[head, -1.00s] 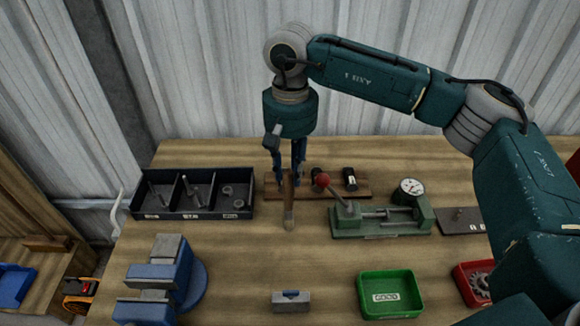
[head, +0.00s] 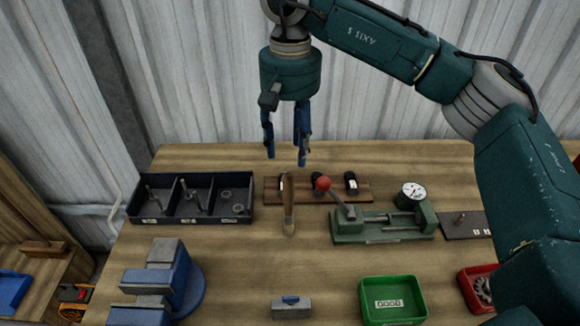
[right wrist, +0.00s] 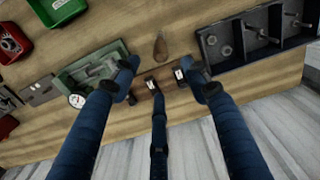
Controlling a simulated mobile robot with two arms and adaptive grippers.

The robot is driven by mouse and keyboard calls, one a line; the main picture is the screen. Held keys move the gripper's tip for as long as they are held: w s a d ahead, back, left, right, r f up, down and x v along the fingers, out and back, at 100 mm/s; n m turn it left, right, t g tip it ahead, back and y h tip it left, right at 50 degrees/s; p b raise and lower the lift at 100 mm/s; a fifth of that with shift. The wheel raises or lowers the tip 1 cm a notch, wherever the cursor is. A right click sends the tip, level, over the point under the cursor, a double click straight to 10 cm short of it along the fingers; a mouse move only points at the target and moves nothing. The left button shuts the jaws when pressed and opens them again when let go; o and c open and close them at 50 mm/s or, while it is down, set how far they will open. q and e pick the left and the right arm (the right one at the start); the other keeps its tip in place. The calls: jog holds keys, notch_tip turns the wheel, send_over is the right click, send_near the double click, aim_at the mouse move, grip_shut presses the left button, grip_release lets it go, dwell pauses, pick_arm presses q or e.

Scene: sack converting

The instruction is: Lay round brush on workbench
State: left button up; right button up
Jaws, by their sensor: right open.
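The round brush (head: 289,208), a slim brown wooden piece, is on the workbench (head: 240,262) in front of the dark wooden rack. It appears to lie pointing toward the rack, and its far end overlaps the rack's front in the head view. I cannot tell whether they touch. It also shows in the right wrist view (right wrist: 160,48). My right gripper (head: 286,160) is open and empty, in the air above and behind the brush, with its blue fingers apart. My left gripper is not in view.
The wooden rack (head: 333,190) holds black pieces. A black three-part bin (head: 166,214) stands left, a green fixture with red knob and dial (head: 385,237) right. A blue vise (head: 165,281), grey block (head: 291,307), green tray (head: 394,318) and red tray (head: 466,287) are nearer.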

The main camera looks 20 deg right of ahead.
notch_tip(320, 180, up, 4)
jog(key=shift+r, duration=0.25)
